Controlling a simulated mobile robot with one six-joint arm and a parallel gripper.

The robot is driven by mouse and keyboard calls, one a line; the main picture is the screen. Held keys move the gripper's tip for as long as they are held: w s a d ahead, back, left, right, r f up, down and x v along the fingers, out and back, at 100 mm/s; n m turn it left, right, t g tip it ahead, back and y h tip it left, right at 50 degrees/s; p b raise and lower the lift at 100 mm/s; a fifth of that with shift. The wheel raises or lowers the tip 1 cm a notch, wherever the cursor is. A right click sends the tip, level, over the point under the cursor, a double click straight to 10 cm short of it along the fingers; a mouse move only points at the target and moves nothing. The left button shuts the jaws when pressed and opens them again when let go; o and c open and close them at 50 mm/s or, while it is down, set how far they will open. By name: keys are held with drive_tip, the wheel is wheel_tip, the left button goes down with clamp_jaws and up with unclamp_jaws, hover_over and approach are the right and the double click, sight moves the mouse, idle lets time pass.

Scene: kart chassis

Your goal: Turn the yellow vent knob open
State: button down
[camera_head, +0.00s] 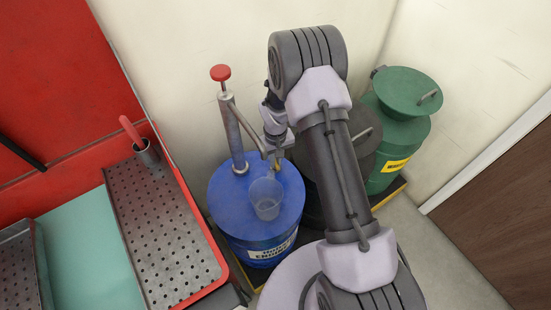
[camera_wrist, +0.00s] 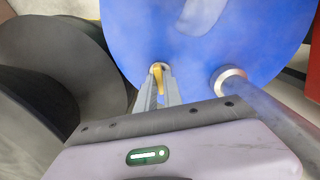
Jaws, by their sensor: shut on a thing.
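The yellow vent knob (camera_wrist: 158,77) is on top of the blue drum (camera_head: 227,205), near its edge. In the head view a small bit of the yellow knob (camera_head: 277,166) shows under my gripper (camera_head: 275,155). In the wrist view the two fingers of my gripper (camera_wrist: 160,82) are closed on the knob, one on each side. The knob's lower part is partly hidden between the fingers, and I cannot tell how far it is turned.
A hand pump (camera_head: 232,130) with a red top rises from the drum beside my gripper. A dark drum (camera_head: 365,160) and a green can (camera_head: 408,128) stand right. A perforated tray (camera_head: 165,235) lies left.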

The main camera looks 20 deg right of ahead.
drive_tip(key=shift+n, duration=0.8)
drive_tip(key=c, duration=1.5)
unclamp_jaws()
wheel_tip(320, 180, up, 18)
drive_tip(key=p, duration=0.6)
drive_tip(key=shift+f, duration=0.25)
